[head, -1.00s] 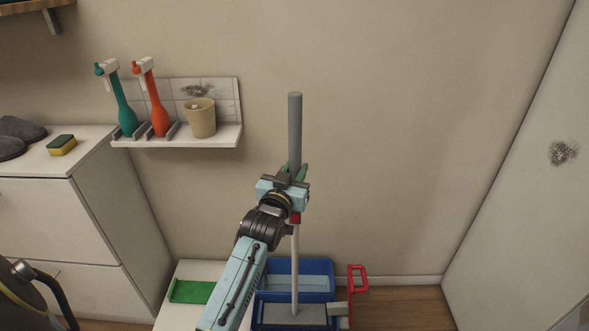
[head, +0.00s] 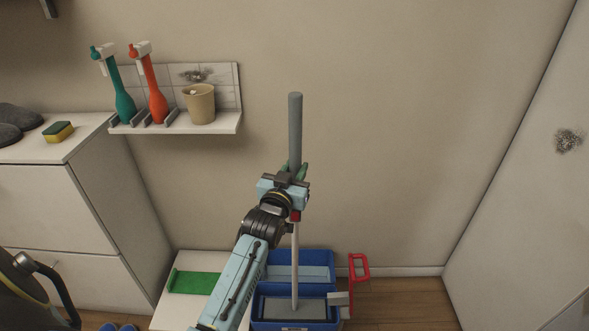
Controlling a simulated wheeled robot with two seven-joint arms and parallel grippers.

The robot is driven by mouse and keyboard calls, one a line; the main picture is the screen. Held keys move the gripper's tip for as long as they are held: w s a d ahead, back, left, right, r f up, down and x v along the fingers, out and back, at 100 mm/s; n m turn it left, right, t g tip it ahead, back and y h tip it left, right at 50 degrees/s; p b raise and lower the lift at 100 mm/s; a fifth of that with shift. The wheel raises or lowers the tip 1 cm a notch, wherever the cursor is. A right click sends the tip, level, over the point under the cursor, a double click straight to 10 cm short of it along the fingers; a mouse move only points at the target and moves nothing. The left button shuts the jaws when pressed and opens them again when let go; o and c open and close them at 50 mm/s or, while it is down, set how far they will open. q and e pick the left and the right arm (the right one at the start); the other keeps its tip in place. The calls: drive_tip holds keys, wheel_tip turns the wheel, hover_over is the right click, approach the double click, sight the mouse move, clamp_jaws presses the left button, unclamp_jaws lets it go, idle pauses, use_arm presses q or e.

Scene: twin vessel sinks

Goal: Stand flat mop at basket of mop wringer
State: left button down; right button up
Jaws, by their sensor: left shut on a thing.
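The flat mop (head: 295,130) is upright, with a thick grey grip at the top and a thin pale pole below. My left gripper (head: 291,176) is shut on the mop's grey grip. The mop's flat grey head (head: 294,308) appears at the front part of the blue mop wringer (head: 316,257), over its basket; whether it rests there or hovers I cannot tell. The wringer has a red handle (head: 359,266) on its right. My left forearm hides part of the wringer's left side. My right gripper is not in view.
A low white board with a green tray (head: 195,282) lies left of the wringer. A white cabinet (head: 60,225) stands at the left. A wall shelf (head: 180,124) holds a teal bottle, an orange bottle and a beige cup. Open floor (head: 405,305) lies to the right, before a pale door.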

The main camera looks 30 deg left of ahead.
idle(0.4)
use_arm(q)
drive_tip(key=shift+f, duration=0.35)
idle(0.5)
drive_tip(key=shift+a+f, duration=0.1)
drive_tip(key=shift+a+f, duration=0.1)
drive_tip(key=shift+f, duration=0.15)
drive_tip(key=shift+a+f+b, duration=0.2)
drive_tip(key=shift+f+b, duration=0.4)
drive_tip(key=shift+f, duration=0.1)
